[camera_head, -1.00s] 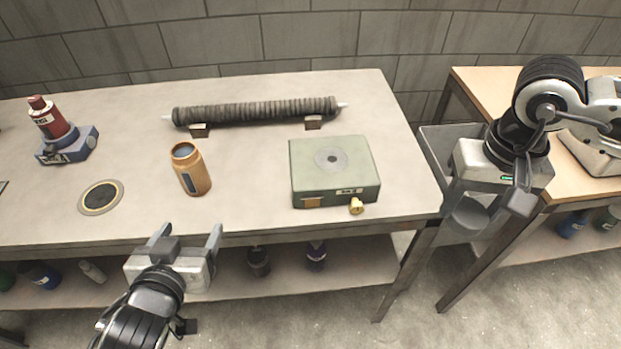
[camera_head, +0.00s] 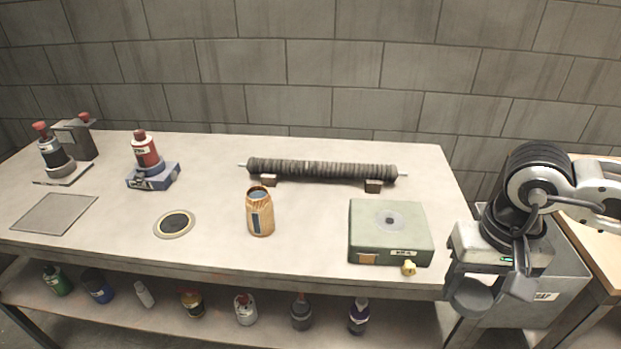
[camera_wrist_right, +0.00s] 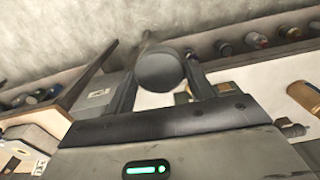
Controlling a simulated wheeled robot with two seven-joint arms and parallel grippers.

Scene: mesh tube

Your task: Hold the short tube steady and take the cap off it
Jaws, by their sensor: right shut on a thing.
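A short brown tube (camera_head: 260,212) with a dark blue label stands upright on the grey table. Its top looks open, with a blue-grey inside. My right gripper (camera_head: 490,292) is off the table's right end, well away from the tube. It is shut on a grey round cap-like piece (camera_head: 469,294), which also shows between the fingers in the right wrist view (camera_wrist_right: 160,72). A brown shape, likely the tube (camera_wrist_right: 305,97), shows at that view's right edge. My left gripper is not in view.
A ribbed dark roll (camera_head: 320,171) rests on two small blocks at the back. A green box (camera_head: 390,233) with a yellow knob stands at the right. A round disc (camera_head: 174,223) and a red bottle (camera_head: 146,152) are at the left. A grey bin (camera_head: 555,285) is beside the table.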

